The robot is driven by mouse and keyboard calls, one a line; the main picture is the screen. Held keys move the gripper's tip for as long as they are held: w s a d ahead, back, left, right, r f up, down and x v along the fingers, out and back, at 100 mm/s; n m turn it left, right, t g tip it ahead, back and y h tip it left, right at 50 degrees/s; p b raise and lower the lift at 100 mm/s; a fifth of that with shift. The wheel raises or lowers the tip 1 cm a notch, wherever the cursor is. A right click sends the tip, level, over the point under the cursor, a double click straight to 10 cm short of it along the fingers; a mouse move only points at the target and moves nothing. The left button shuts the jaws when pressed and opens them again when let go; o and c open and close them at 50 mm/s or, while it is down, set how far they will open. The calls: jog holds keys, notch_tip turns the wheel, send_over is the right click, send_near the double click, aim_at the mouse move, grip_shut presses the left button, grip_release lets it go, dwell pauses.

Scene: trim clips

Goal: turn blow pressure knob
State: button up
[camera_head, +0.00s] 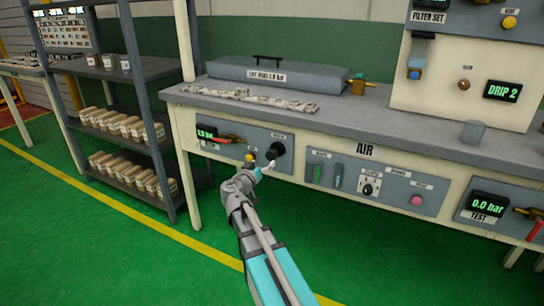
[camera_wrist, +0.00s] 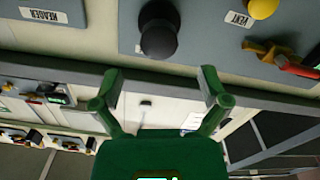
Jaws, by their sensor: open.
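A black round knob (camera_head: 275,150) sits on the grey panel at the left of the bench front. In the wrist view the knob (camera_wrist: 158,38) sticks out, above and just beyond the fingertips. No label reading "blow pressure" is legible, so I cannot tell that this is that knob. My gripper (camera_head: 265,169) is just below and in front of it, at the end of my raised arm. In the wrist view my gripper (camera_wrist: 163,82) has its two green fingers spread wide, with nothing between them. The knob appears outside the gap.
Beside the knob are a yellow button (camera_head: 249,157), a red-handled valve (camera_head: 231,138) and a pressure display (camera_head: 206,132). The valve (camera_wrist: 280,60) is right of the fingers in the wrist view. The bench edge (camera_head: 300,124) overhangs the panel. The green floor in front is clear.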

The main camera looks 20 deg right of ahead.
aim_at(270, 157)
jog(key=shift+x, duration=3.05)
jog(key=shift+c, duration=0.2)
jog(key=c, duration=1.1)
jog(key=shift+d, duration=0.15)
